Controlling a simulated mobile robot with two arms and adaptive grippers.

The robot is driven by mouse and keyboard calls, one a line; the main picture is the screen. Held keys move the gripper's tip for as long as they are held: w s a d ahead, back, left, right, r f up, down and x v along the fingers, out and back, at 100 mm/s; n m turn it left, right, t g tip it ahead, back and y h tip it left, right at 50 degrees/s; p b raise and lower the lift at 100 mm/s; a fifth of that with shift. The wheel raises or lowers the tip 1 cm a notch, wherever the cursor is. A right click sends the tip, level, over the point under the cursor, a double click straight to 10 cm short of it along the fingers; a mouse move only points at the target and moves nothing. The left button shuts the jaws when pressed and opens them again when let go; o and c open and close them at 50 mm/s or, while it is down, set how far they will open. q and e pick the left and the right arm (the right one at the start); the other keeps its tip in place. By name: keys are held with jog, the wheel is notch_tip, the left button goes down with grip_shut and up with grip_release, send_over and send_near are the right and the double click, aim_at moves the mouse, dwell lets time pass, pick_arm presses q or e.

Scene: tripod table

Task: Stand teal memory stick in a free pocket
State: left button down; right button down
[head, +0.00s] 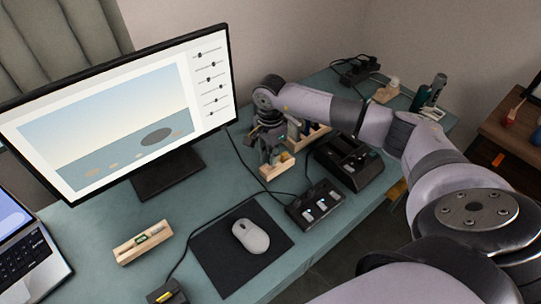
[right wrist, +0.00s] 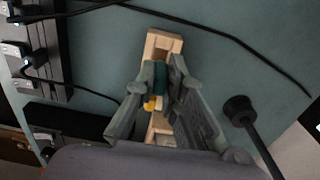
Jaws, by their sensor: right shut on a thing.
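My right gripper (head: 268,152) is over a pale wooden block (head: 277,167) on the teal desk, in the middle of the head view. In the right wrist view its fingers (right wrist: 156,88) are shut on the teal memory stick (right wrist: 160,76), which stands out dark teal between them. The wooden block (right wrist: 163,42) lies behind and below the stick, with a recess at its far end. A small yellow piece (right wrist: 150,103) shows beside the stick. Whether the stick's lower end is in a pocket cannot be told. My left gripper is not in view.
A black hub (head: 316,205) and a larger black dock (head: 347,160) stand close on the right. A white mouse (head: 251,236) lies on a black mat (head: 212,266). The monitor (head: 120,120) rises on the left. Black cables run near the block.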

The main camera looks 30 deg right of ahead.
dwell(0.4)
jog(key=shift+f+b, duration=1.35)
jog(key=shift+b, duration=0.05)
jog(key=c, duration=1.6)
grip_release()
notch_tip(320, 180, up, 12)
jog(key=shift+r, duration=0.1)
